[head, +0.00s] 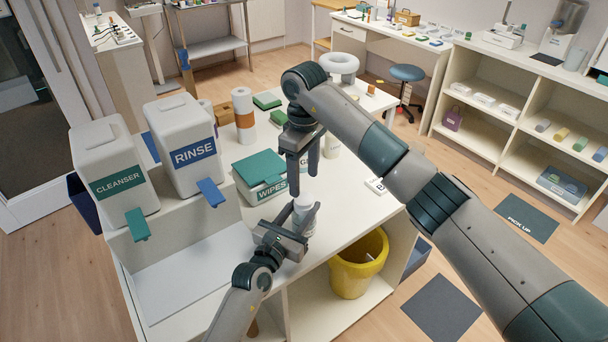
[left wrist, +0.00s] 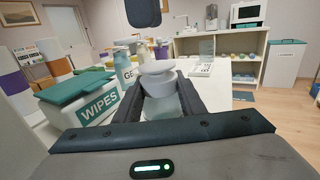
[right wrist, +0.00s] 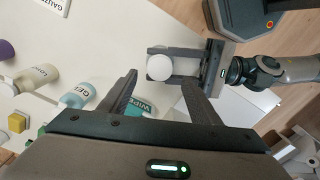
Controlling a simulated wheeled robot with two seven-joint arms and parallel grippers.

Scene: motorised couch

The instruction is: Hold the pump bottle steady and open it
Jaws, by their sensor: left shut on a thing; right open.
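The pump bottle (head: 307,213) stands near the front edge of the white table, with a white top and a paler body. My left gripper (head: 288,228) is shut around it from the front; in the left wrist view both fingers flank its body, below the wide white top (left wrist: 156,76). My right gripper (head: 303,168) is open, pointing down above the bottle. In the right wrist view, the round white top (right wrist: 159,67) lies beyond the gap between its open fingers (right wrist: 158,88), apart from them. The lower part of the bottle is partly hidden by my left gripper.
The wipes box (head: 262,178) is left of the bottle. The cleanser (head: 115,170) and rinse (head: 188,145) dispensers stand on a raised shelf at left. A gel bottle (right wrist: 77,95) and a lotion bottle (right wrist: 38,77) stand behind.

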